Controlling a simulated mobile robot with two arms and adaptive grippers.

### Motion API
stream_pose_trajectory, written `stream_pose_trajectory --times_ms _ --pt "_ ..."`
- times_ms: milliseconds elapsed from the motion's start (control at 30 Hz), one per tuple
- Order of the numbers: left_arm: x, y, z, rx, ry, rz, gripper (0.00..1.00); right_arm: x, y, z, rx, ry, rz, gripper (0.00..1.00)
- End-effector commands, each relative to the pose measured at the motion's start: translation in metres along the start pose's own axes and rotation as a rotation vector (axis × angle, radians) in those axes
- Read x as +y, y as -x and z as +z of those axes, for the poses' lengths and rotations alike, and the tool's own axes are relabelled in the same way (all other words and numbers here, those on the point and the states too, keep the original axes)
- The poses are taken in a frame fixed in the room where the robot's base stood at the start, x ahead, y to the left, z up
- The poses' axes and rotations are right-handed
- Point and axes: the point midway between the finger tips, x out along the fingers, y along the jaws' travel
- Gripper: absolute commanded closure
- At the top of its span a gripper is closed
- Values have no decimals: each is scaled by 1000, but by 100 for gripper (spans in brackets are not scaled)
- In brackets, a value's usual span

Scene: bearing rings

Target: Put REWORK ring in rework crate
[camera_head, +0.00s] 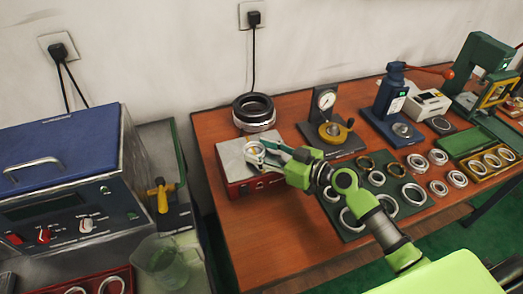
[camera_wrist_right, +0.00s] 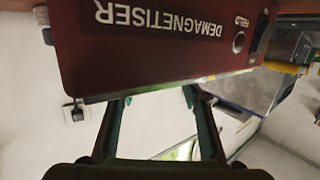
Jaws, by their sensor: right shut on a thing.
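My right gripper (camera_head: 264,153) reaches in over the demagnetiser (camera_head: 233,177), a box with a red front and a pale top. It is shut on a metal ring (camera_head: 253,152) at the pale top; whether the ring touches the top I cannot tell. In the right wrist view the gripper's two fingers (camera_wrist_right: 160,98) point at the demagnetiser (camera_wrist_right: 150,45), which appears upside down; the ring is not clear there. A red crate (camera_head: 131,286) with rings is at the lower left, and a yellow crate (camera_head: 503,173) with rings is at the right. No REWORK label is readable. My left gripper is out of view.
A dark mat (camera_head: 352,233) with several rings lies under my right arm. A glass beaker (camera_head: 167,262) stands at the left. The wooden front-left table area is clear.

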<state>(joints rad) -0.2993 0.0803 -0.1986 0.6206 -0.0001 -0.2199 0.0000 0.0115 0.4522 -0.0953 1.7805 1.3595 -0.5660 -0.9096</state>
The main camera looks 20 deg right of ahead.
Motion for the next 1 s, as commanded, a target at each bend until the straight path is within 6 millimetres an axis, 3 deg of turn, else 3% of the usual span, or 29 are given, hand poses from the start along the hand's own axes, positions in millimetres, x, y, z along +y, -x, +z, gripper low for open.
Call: stream_pose_trajectory --times_ms 233,267,300,333,767,1000 --pt "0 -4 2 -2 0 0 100 0 0 3 1 1 1 82" --pt "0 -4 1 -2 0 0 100 0 0 3 0 1 0 55" --pt "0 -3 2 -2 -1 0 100 0 0 2 0 1 0 45" --pt "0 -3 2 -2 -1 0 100 0 0 2 -1 1 0 41" --pt "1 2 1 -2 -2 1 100 0 2 -2 -1 0 0 41" --pt "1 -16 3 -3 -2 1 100 0 46 6 -6 3 1 41"
